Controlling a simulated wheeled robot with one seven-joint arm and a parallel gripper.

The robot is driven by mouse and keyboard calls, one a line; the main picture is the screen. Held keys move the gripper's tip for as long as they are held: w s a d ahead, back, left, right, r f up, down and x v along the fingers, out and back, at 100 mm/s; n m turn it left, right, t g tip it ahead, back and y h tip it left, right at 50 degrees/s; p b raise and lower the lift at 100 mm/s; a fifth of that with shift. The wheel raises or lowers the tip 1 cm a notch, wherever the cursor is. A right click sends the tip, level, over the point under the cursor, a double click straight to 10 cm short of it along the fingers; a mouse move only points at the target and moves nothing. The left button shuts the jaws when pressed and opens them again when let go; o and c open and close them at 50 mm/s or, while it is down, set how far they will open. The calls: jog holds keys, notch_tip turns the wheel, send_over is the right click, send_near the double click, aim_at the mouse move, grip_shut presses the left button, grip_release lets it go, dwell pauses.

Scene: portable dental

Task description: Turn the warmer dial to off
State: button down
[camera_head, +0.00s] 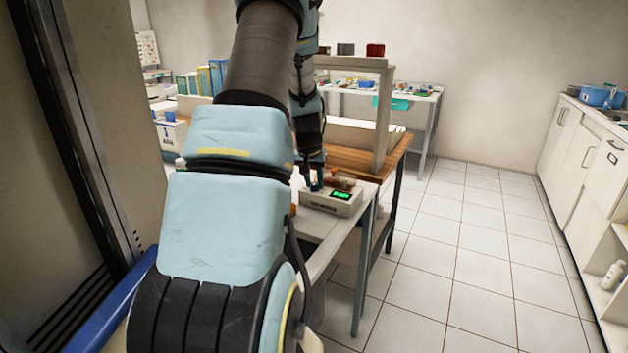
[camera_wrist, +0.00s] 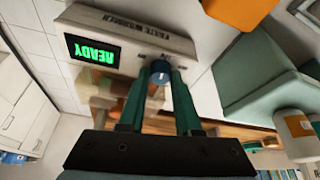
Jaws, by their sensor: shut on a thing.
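The warmer (camera_head: 335,199) is a pale box with a green lit display, on the near corner of a white table. In the wrist view the warmer (camera_wrist: 125,32) appears upside down, with its display (camera_wrist: 91,50) reading READY. Its blue dial (camera_wrist: 160,72) has a pale mark and sits on the front face beside the display. My gripper (camera_wrist: 160,80) has its two green fingers on either side of the dial, shut on it. In the head view my gripper (camera_head: 316,180) is at the warmer, small and partly hidden by my arm.
The white table (camera_head: 333,238) has a wooden bench (camera_head: 345,158) behind it. An orange object (camera_wrist: 240,12) and a grey-green box (camera_wrist: 262,75) are near the warmer in the wrist view. Open tiled floor (camera_head: 460,260) lies to the right, before white cabinets (camera_head: 575,150).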

jog(key=n+p, duration=0.1)
jog(key=n, duration=0.1)
jog(key=n+y+p, duration=0.1)
jog(key=n+p, duration=0.1)
jog(key=n+y+p, duration=0.1)
jog(key=n+p, duration=0.1)
jog(key=shift+d+r, duration=0.25)
jog(key=shift+w+f+n+g+y+p, duration=0.1)
jog(key=shift+n+g+y+p, duration=0.25)
jog(key=shift+n+p, duration=0.6)
jog(key=shift+f+n+g+y+p, duration=0.15)
jog(key=shift+n+y+p, duration=0.4)
jog(key=shift+n, duration=0.8)
jog(key=c, duration=0.6)
grip_release()
